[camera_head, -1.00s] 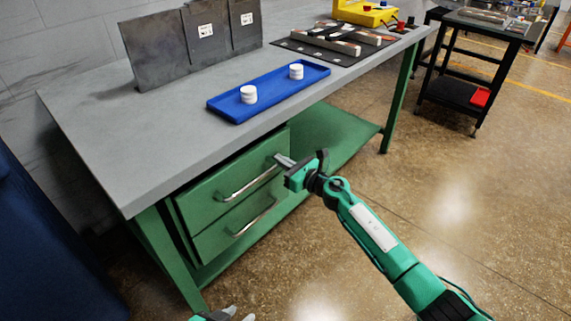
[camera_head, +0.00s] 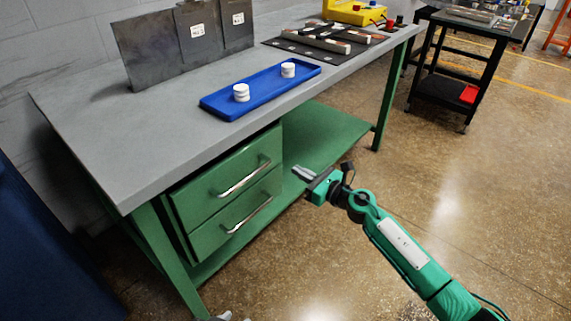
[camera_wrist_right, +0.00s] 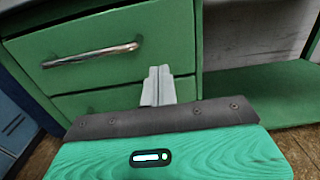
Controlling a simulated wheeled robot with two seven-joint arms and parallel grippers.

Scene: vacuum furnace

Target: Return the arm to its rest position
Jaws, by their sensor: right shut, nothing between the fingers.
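My right arm comes in from the lower right in the head view, and its gripper (camera_head: 303,173) is shut and empty. It is in front of the green workbench, to the right of the two closed drawers and apart from their handles. In the right wrist view the closed fingers (camera_wrist_right: 158,86) point toward the drawer fronts, with the upper drawer (camera_wrist_right: 100,50) and its handle (camera_wrist_right: 90,55) at left. The upper drawer (camera_head: 225,178) and lower drawer (camera_head: 235,215) also show in the head view. Of my left gripper, only a small grey tip (camera_head: 228,316) shows at the bottom edge.
The grey bench top (camera_head: 130,150) holds a blue tray (camera_head: 262,94) with two stacks of white discs, metal plates (camera_head: 160,50), a dark mat (camera_head: 300,55) and a yellow box (camera_head: 355,12). A black cart (camera_head: 445,85) stands at right. The floor (camera_head: 440,190) between is clear.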

